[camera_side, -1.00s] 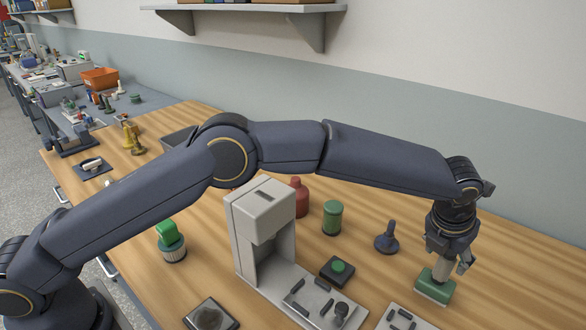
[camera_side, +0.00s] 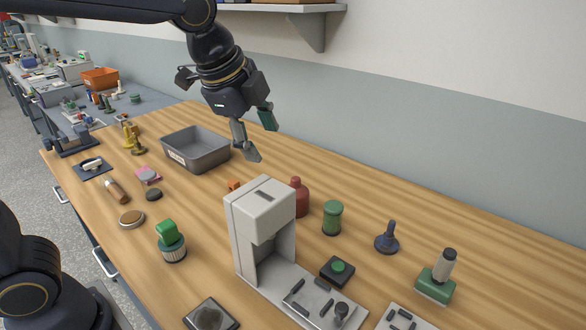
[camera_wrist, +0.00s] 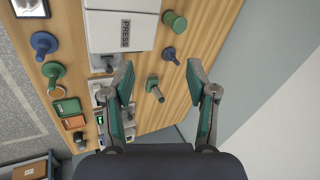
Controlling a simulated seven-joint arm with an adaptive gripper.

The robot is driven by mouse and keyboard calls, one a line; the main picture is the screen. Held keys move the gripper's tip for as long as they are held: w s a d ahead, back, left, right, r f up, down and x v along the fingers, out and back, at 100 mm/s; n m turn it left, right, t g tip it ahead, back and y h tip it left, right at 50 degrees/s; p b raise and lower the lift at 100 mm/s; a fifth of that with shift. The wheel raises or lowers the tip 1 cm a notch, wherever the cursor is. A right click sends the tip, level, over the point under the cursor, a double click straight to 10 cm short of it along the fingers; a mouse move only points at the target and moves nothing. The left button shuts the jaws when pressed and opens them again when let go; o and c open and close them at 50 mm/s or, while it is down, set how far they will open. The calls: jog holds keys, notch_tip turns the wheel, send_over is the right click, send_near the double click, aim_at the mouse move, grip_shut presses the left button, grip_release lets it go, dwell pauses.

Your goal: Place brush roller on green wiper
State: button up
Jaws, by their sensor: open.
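In the side view a green block (camera_side: 435,289), which looks like the green wiper, sits on the table at the right. A pale grey cylinder with a dark top (camera_side: 443,267), perhaps the brush roller, stands on it, tilted slightly; I cannot tell whether it is a separate piece or a handle. My gripper (camera_side: 257,139) is open and empty, high above the table at the upper middle, well left of and far from the block. The wrist view shows its spread fingers (camera_wrist: 165,88) with nothing held; table items lie far beyond them.
A white press (camera_side: 262,205) stands in the middle. A grey bin (camera_side: 197,162) is behind it at left. A red bottle (camera_side: 300,199), a green jar (camera_side: 332,222) and a blue knobbed piece (camera_side: 387,240) stand between press and wall. A green-topped ribbed piece (camera_side: 172,246) stands left of the press.

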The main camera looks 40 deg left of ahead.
jog(key=s+a+f+n, duration=0.2)
jog(key=s+a+n, duration=0.2)
jog(key=s+n, duration=0.3)
jog(key=s+a+f+n, duration=0.3)
jog(key=s+a+n, duration=0.1)
jog(key=s+n, duration=0.4)
jog(key=shift+s+a+f, duration=0.25)
jog(key=shift+a+f, duration=0.1)
jog(key=shift+a, duration=0.05)
